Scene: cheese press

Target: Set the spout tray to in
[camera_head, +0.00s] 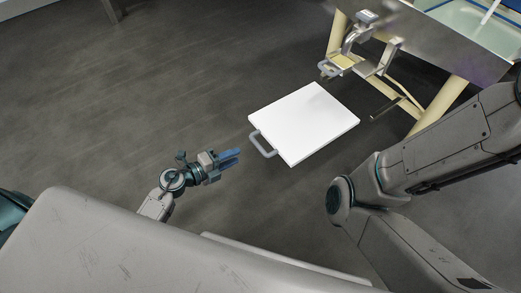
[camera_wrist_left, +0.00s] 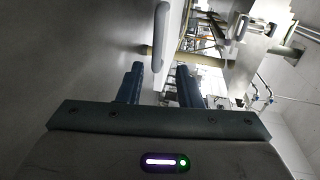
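The flat white tray (camera_head: 305,122), which I take to be the spout tray, shows in the middle of the head view. Its grey loop handle (camera_head: 262,145) points toward my left gripper (camera_head: 230,158). That gripper has blue fingers and is a short way to the left of the handle, not touching it. In the left wrist view a pale handle (camera_wrist_left: 160,38) lies ahead of the fingers (camera_wrist_left: 158,85), which are apart with nothing between them. My right gripper is not in view; only links of an arm show at the right.
A steel vat (camera_head: 450,45) on cream legs (camera_head: 440,105) stands at the upper right, with metal fittings (camera_head: 355,35) at its near-left corner. Dark grey floor (camera_head: 130,90) is clear to the left and behind the tray. Pale body panels fill the lower edge.

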